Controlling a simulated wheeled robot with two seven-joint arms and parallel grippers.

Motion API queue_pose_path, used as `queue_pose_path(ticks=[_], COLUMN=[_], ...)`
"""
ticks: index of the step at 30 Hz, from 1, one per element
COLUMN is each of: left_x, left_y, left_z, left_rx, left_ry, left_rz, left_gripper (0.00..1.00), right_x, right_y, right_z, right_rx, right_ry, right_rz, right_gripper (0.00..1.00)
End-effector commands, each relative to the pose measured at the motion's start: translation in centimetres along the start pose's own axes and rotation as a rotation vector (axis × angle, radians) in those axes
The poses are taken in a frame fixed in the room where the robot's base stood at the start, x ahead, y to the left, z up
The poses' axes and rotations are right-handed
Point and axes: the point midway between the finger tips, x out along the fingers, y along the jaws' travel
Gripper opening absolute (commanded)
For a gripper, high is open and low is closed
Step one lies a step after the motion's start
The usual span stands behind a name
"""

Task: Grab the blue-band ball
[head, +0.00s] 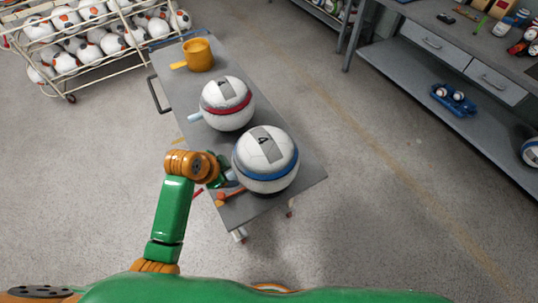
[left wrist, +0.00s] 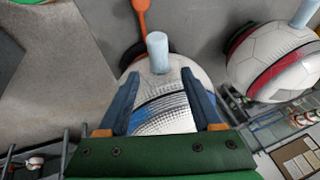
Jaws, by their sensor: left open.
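The blue-band ball (head: 262,148) is white with a grey patch marked 4 and a blue band. It sits near the front end of the grey cart top (head: 311,172). My left gripper (head: 227,174) is at the ball's left side, partly hidden by the wrist. In the left wrist view, the open fingers of the gripper (left wrist: 160,76) lie on either side of the ball (left wrist: 163,112), over a pale blue peg (left wrist: 158,52) that sticks out from it. I cannot tell whether the fingers touch the ball. My right gripper is not in view.
A red-band ball (head: 225,115) sits just behind on the cart, with its own pale peg (head: 195,117). An orange tool (head: 228,194) lies by the blue-band ball. A ball rack stands back left; a workbench stands right.

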Motion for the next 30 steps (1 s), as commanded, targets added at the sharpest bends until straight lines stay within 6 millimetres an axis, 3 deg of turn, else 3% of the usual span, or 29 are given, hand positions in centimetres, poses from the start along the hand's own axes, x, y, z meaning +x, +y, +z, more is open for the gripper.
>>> queue_pose_path(ticks=[9,17,24,30], left_x=[4.8,5.3,5.2,5.2], left_y=[0.1,0.1,0.2,0.1], left_z=[-0.2,-0.1,-0.1,-0.1], left_rx=[-0.004,-0.004,-0.004,-0.005], left_ry=[-0.002,-0.001,0.0,0.0], left_rz=[0.003,0.0,0.0,0.0], left_gripper=[0.67,0.67,0.02,0.0], right_x=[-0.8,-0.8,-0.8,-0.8], right_y=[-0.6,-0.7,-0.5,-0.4], right_z=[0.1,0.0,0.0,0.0], right_rx=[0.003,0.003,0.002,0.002], right_ry=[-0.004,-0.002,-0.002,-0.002], right_rz=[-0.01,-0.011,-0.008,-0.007], right_gripper=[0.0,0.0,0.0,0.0])
